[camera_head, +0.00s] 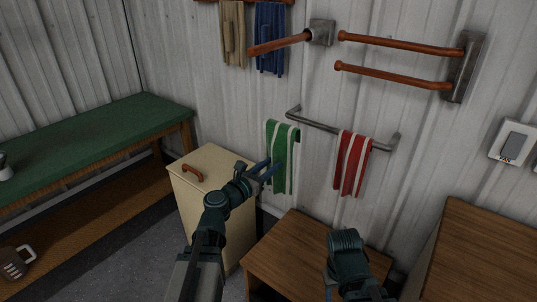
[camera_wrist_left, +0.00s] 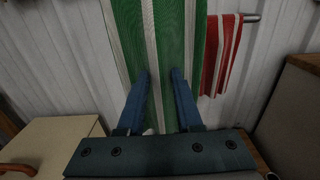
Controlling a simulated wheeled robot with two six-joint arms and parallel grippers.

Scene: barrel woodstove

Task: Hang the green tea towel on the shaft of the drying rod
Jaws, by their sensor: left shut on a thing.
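The green and white striped tea towel (camera_head: 282,150) hangs flat at the left end of a grey metal rail (camera_head: 325,126) on the wall. Its top edge is near the rail; whether it touches the rail I cannot tell. My left gripper (camera_head: 271,168) is shut on the towel about midway down. In the left wrist view the towel (camera_wrist_left: 165,35) runs between the two fingers and out of the top of the picture. A single wooden rod (camera_head: 280,44) on a metal plate sticks out above; which fixture is the drying rod I cannot tell. My right gripper is hidden.
A red striped towel (camera_head: 352,163) hangs at the rail's right. Two wooden rods (camera_head: 400,45) share a bracket upper right. Tan and blue cloths (camera_head: 270,38) hang top left. A cream cabinet (camera_head: 190,200), wooden table (camera_head: 290,245) and green bench (camera_head: 90,140) stand below.

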